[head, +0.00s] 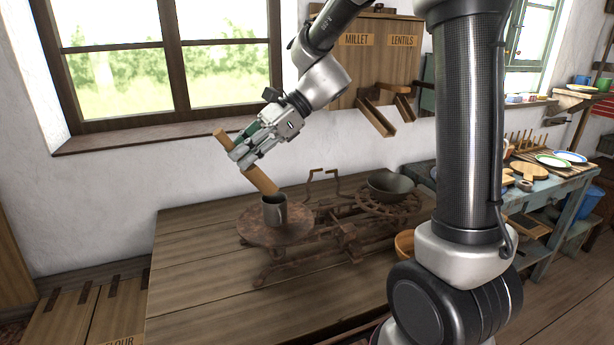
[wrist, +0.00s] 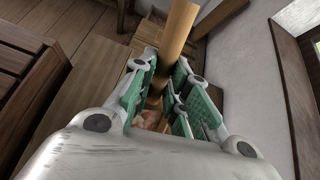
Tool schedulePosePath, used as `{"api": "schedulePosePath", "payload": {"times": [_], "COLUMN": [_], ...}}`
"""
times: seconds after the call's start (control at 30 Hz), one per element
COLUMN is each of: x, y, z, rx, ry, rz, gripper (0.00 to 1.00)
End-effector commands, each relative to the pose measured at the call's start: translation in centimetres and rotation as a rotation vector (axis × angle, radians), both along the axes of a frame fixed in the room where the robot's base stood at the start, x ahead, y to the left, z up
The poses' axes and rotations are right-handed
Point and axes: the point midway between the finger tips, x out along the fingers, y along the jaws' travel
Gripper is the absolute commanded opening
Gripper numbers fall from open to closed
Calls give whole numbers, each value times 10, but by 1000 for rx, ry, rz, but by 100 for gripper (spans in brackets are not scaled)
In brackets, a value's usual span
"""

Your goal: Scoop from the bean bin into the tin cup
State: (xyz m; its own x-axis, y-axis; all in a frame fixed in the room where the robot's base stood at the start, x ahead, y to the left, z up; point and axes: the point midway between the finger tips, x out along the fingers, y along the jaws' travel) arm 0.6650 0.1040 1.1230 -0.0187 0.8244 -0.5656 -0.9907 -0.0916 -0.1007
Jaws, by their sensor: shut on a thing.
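My gripper (head: 243,156) is shut on a long tan wooden piece (head: 262,182), probably the scoop, gripped between green-padded fingers. It is tilted, with its lower end at or just above the mouth of the grey tin cup (head: 274,212); I cannot tell whether they touch. The cup stands upright on the left plate (head: 258,233) of a rusty scale. In the wrist view the wooden piece (wrist: 178,32) runs between the fingers (wrist: 164,98). No bin labelled for beans is readable, and the inside of the cup is hidden.
The scale's right plate carries a dark bowl (head: 390,186). Wall bins marked millet and lentils (head: 378,62) have chutes jutting out. A flour bin (head: 122,335) is at lower left. An orange-brown bowl (head: 403,244) is partly hidden by my arm. The wooden table (head: 200,285) is clear at front left.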

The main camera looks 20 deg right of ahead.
Motion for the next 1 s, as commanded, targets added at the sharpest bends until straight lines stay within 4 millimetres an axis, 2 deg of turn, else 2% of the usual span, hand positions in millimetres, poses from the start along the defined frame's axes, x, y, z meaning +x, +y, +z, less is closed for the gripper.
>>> {"api": "schedulePosePath", "payload": {"times": [0.47,1.0], "x": [0,4], "y": [-1,-16], "z": [0,8], "rx": [7,146], "ry": [2,39], "rz": [0,-1], "gripper": [0,0]}}
